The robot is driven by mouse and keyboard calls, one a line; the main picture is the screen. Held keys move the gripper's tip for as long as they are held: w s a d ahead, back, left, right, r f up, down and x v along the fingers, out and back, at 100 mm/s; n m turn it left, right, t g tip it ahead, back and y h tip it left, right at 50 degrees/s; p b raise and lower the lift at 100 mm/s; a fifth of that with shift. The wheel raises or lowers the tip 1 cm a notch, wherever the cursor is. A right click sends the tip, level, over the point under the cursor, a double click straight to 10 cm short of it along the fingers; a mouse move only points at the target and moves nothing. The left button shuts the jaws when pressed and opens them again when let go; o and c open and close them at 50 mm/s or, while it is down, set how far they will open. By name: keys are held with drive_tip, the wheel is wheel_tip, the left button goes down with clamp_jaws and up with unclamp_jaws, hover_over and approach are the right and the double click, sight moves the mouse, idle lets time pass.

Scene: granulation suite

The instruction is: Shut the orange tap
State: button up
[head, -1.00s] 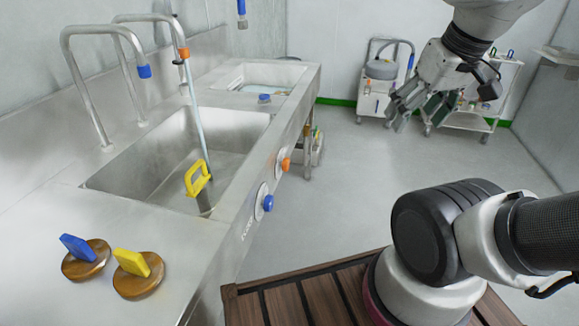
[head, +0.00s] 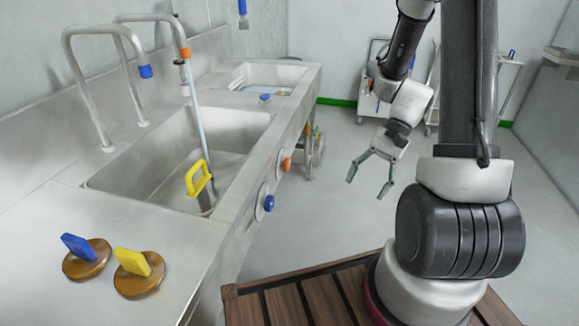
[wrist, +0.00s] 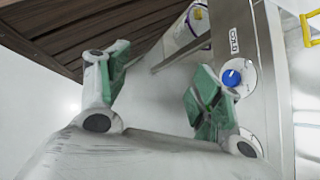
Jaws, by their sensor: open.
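The orange tap knob (head: 286,164) sits on a round plate on the sink unit's front panel. A blue knob (head: 268,203) is nearer on the same panel; it also shows in the wrist view (wrist: 232,78). The orange knob cannot be made out in the wrist view. A spout with an orange collar (head: 185,53) stands over the sink. A pale thin stream, seemingly water, falls from it beside a yellow-handled thing (head: 198,179). My gripper (head: 366,188) is open and empty, to the right of the orange knob and apart from it. Its fingers also show in the wrist view (wrist: 158,72).
The steel basin (head: 150,165) has a second, blue-tipped spout (head: 145,71). Blue (head: 76,246) and yellow (head: 132,262) handles on brown discs stand on the near counter. A wooden slatted deck (head: 270,303) is in front. Grey floor to the unit's right is free; trolleys stand behind.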

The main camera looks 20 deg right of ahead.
drive_tip(key=w+a+f+m+t+y, duration=0.2)
drive_tip(key=w+a+f+m+y, duration=0.35)
drive_tip(key=f, duration=0.35)
drive_tip(key=m+t+y, duration=0.3)
drive_tip(key=m+t, duration=0.7)
drive_tip(key=t, duration=0.1)
approach(289, 165)
drive_tip(key=x, duration=0.2)
drive_tip(key=shift+h, duration=0.25)
drive_tip(key=x, duration=0.8)
drive_tip(key=shift+d, duration=0.1)
drive_tip(key=c, duration=1)
drive_tip(key=shift+c, duration=0.2)
